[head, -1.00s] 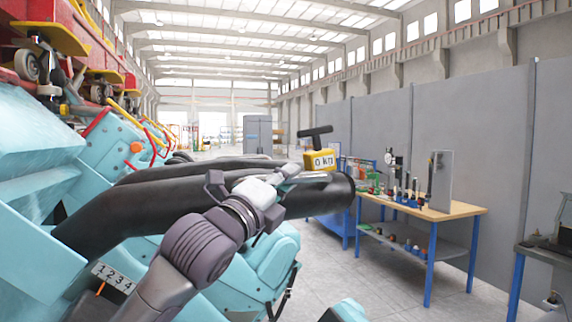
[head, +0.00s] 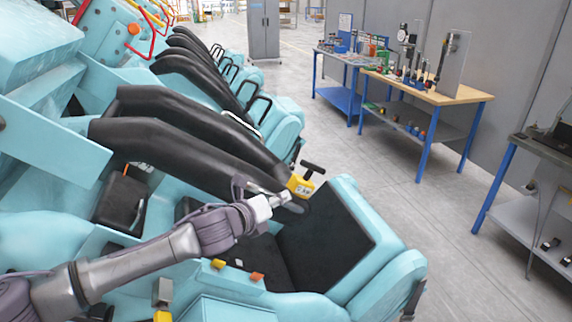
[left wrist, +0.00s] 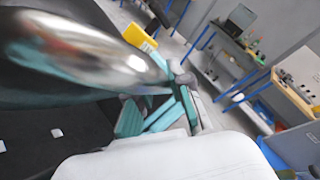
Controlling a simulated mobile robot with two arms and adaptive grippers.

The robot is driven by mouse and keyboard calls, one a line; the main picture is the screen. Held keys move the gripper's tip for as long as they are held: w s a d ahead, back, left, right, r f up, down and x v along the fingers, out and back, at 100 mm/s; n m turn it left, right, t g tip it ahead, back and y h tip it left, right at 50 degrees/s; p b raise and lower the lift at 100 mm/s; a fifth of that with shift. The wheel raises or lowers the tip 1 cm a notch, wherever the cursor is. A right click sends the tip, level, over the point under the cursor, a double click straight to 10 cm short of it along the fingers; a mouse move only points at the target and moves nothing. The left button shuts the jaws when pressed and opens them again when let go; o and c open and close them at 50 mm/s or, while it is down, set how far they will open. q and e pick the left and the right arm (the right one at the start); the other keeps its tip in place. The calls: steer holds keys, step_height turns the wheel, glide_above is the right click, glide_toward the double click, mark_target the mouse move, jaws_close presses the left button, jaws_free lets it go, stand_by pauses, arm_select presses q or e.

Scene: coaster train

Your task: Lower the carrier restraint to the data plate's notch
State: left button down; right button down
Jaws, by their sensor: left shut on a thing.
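The carrier restraint (head: 175,146) shows as two thick black padded tubes sloping down to the right over the teal seat. My left gripper (head: 283,201) is shut at the near tube's lower end, beside a yellow gauge (head: 301,186) with a black T-handle. The yellow gauge also shows in the left wrist view (left wrist: 140,37), behind a blurred shiny metal shape. The exact contact is hard to see. A small pale plate, perhaps the data plate (head: 143,168), shows below the tubes with an orange piece beside it. Its digits and notch are unreadable. My right gripper is out of view.
Black seat padding (head: 340,235) and teal shell lie below the gripper. More black restraints (head: 205,70) stand behind. A wooden-topped workbench (head: 440,95) with tools stands to the right, with clear grey floor (head: 440,210) between.

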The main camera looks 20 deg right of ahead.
arm_select(q)
steer(key=shift+s+a+f+y, duration=0.1)
steer(key=shift+a+f+y, duration=0.2)
steer(key=shift+f, duration=0.55)
steer(key=shift+a+f+y, duration=0.1)
steer(key=shift+a+f, duration=0.3)
steer(key=shift+f, duration=0.4)
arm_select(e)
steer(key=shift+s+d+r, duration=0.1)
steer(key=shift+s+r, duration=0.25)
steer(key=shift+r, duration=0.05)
arm_select(q)
steer(key=c, duration=1.1)
jaws_free()
steer(key=shift+o, duration=0.2)
steer(key=shift+r+p, duration=0.1)
steer(key=shift+p, duration=0.2)
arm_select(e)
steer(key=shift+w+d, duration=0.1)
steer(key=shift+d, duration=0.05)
arm_select(q)
steer(key=v, duration=1.1)
steer(key=shift+a+r, duration=0.25)
steer(key=shift+a, duration=0.15)
